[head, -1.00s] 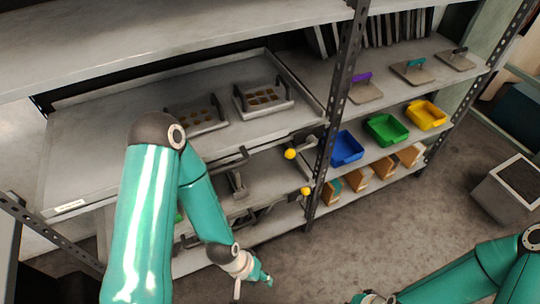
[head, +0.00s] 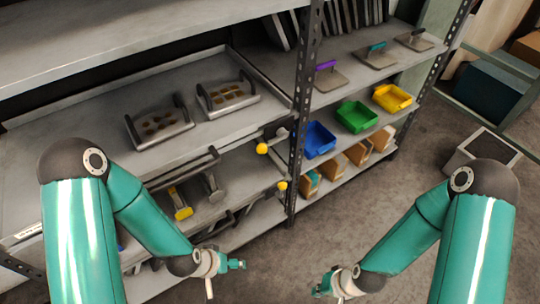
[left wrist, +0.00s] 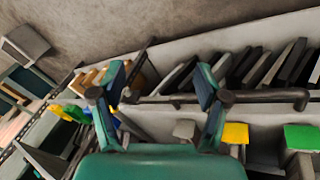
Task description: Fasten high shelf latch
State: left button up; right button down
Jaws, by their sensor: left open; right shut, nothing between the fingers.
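Two latches with yellow ball knobs sit at the shelf post: the upper latch knob (head: 262,148) at the high sliding shelf (head: 80,140), and the lower latch knob (head: 282,185) below it. Whether either latch is fastened is too small to tell. My left gripper (head: 240,265) is in front of the lower shelves, below and left of the knobs, touching neither. In the left wrist view it is open (left wrist: 162,85), with nothing seen between its fingers. My right gripper (head: 322,290) is over the floor at the bottom, shut and empty, away from the shelves.
Two foil die plates (head: 160,122) lie on the high shelf. A bar handle (head: 185,172) runs along its front. A perforated post (head: 301,120) stands beside the latches. Blue (head: 319,140), green (head: 356,116) and yellow (head: 392,98) bins stand right of it. Floor between my arms is clear.

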pick_arm(q)
jog(key=w+d+m+t+y+b, duration=0.1)
jog(key=w+d+t+b, duration=0.2)
jog(key=w+t+b, duration=0.45)
jog(key=m+t+y+b, duration=0.1)
jog(key=t+y+b, duration=0.2)
jog(key=t+b, duration=0.55)
send_near(264, 151)
jog(key=shift+g, duration=0.4)
jog(key=w, duration=1)
jog(key=shift+w+a, duration=0.2)
jog(key=shift+w, duration=0.05)
pick_arm(e)
notch_tip(264, 151, down, 18)
jog(key=shift+f, duration=0.1)
